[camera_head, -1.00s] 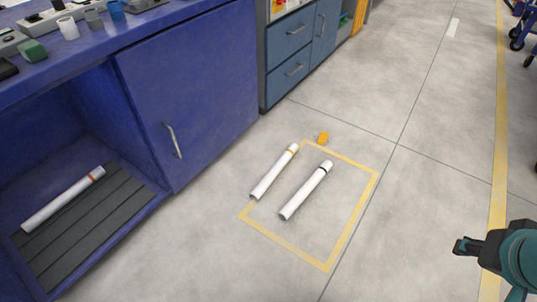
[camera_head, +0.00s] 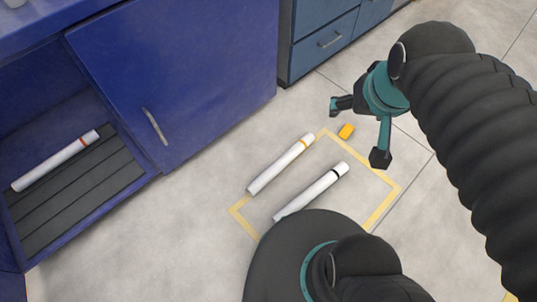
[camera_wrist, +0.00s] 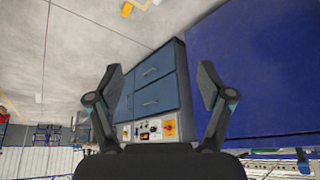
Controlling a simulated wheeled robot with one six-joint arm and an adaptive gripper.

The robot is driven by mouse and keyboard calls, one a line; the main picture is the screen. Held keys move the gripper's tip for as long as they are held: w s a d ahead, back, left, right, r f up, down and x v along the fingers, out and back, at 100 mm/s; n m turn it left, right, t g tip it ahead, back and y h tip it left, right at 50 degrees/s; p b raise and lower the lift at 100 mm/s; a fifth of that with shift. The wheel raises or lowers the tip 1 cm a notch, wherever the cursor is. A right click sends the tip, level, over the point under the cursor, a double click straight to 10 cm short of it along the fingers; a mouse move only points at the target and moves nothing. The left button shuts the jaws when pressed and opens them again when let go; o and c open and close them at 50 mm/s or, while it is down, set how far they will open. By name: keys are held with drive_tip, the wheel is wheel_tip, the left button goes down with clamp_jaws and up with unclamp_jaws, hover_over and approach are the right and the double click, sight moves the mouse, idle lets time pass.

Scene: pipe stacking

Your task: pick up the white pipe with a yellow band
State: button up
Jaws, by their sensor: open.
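The white pipe with a yellow band (camera_head: 278,166) lies on the floor in the head view, across the left edge of a yellow taped outline, its banded end away from me. My gripper (camera_head: 358,131) is open and empty. In the head view it appears beyond the pipe's banded end and to its right, apart from it. The wrist view shows both fingers (camera_wrist: 160,88) spread with nothing between them. No whole pipe can be made out in the wrist view.
An orange block (camera_head: 346,131) lies near the far corner of the outline. Another banded pipe (camera_head: 52,162) lies inside the blue cabinet (camera_head: 175,75). Blue drawers (camera_head: 325,45) stand behind.

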drive_tip(key=w+a+f+m+g+b, duration=0.1)
drive_tip(key=w+f, duration=0.3)
drive_tip(key=w, duration=0.3)
drive_tip(key=m+g+b, duration=0.4)
drive_tip(key=m+b, duration=0.2)
drive_tip(key=m, duration=0.1)
hover_over(283, 160)
wheel_tip(283, 160, down, 56)
drive_tip(key=shift+s+a+r, duration=0.1)
drive_tip(key=shift+a+r, duration=0.05)
drive_tip(key=shift+f+b, duration=0.55)
drive_tip(key=shift+f, duration=2.3)
drive_tip(key=c, duration=1.5)
